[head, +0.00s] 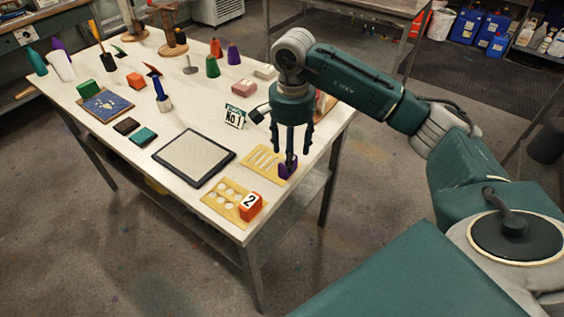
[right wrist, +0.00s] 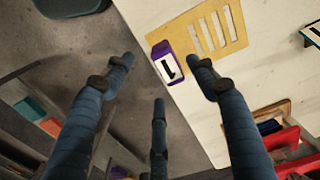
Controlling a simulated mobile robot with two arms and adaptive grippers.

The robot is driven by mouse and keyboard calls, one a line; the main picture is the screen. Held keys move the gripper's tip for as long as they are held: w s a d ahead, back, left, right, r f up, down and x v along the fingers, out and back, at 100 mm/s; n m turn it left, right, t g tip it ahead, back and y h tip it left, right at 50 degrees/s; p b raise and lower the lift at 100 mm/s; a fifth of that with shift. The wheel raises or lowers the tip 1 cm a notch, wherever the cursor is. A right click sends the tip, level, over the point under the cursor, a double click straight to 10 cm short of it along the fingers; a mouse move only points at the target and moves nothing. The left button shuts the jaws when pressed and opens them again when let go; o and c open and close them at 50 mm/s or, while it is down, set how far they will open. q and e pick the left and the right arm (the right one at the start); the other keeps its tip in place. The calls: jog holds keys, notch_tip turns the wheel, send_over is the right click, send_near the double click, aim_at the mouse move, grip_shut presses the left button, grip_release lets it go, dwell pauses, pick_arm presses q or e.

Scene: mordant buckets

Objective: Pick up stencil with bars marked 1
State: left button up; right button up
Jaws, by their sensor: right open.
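The stencil with bars (head: 262,158) is a flat yellow card with several slots, lying near the table's right edge. A purple block marked 1 (head: 290,172) stands at its right side. In the right wrist view the stencil (right wrist: 239,24) is at the top, with the purple block (right wrist: 156,49) at its left edge. My right gripper (head: 292,153) is open above the purple block, fingers pointing down; its fingers partly hide the block in the head view. In the right wrist view the block shows between the fingertips (right wrist: 160,66). My left gripper is not in view.
A second yellow stencil with round holes (head: 222,197) and an orange block marked 2 (head: 250,207) lies nearby. A dark-framed screen (head: 194,157) lies to the left. A small sign (head: 234,117) stands behind. Several cones, pads and pink blocks are farther back.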

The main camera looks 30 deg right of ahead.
jog(key=shift+w+f, duration=0.15)
jog(key=shift+f, duration=0.2)
jog(key=f, duration=0.1)
jog(key=f+p, duration=0.1)
jog(key=f, duration=0.1)
jog(key=f+p, duration=0.1)
jog(key=shift+d+f, duration=0.15)
jog(key=shift+d, duration=0.1)
jog(key=shift+f+p, duration=0.3)
jog(key=shift+f, duration=0.05)
jog(key=shift+w+f, duration=0.1)
jog(key=shift+w, duration=0.05)
jog(key=shift+c, duration=0.5)
jog(key=c, duration=1.2)
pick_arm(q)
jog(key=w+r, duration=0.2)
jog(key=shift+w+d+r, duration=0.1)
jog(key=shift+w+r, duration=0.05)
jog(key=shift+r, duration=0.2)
pick_arm(e)
jog(key=shift+o, duration=0.2)
